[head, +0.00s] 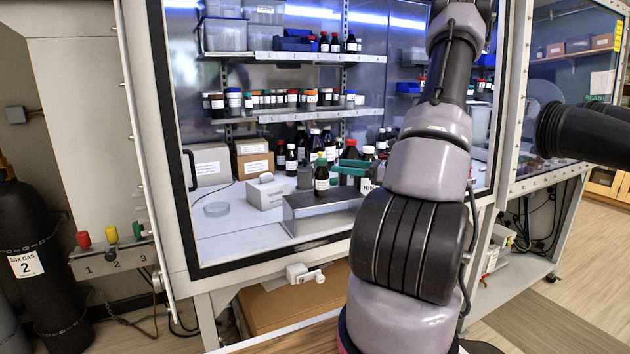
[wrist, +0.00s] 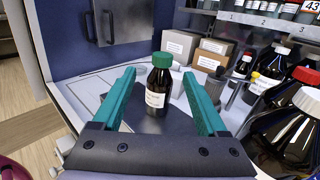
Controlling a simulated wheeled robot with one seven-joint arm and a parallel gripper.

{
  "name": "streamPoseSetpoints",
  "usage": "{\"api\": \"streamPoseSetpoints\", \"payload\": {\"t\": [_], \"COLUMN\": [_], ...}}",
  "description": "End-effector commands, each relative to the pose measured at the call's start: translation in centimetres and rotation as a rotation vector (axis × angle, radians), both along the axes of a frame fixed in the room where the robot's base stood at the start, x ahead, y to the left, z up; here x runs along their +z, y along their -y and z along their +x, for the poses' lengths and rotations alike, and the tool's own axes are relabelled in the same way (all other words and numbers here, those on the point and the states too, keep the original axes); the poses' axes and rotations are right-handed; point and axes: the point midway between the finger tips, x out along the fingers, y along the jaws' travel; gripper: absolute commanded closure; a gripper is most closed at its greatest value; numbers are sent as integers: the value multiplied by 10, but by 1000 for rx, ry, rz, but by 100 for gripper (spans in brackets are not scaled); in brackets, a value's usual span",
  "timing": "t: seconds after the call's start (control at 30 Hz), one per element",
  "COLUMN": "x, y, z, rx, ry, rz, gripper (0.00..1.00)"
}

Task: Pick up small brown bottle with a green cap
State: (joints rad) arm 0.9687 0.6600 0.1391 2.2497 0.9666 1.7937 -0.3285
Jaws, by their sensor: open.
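The small brown bottle with a green cap (head: 321,175) stands upright on a grey metal block (head: 300,222) inside the glove box. In the wrist view the same bottle (wrist: 159,85), with a white label, stands between the two teal fingers. My gripper (wrist: 163,78) is open, with a finger on each side of the bottle and gaps showing on both sides. In the head view my arm hides much of the right side, and a teal finger shows right of the bottle.
Brown bottles crowd the right in the wrist view, including one with a red cap (wrist: 302,125). Shelves (head: 290,115) hold several small bottles behind. Cardboard boxes (wrist: 212,52) stand at the back.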

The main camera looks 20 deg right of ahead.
Motion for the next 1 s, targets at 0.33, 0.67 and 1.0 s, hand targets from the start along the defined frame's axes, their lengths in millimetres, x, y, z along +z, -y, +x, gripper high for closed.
{"api": "streamPoseSetpoints", "payload": {"t": [0.33,0.67,1.0], "x": [-1,5,5], "y": [-28,-52,-68], "z": [36,62,81], "rx": [-11,-8,-11], "ry": [1,1,0], "rz": [13,12,12], "gripper": [24,24,24]}}
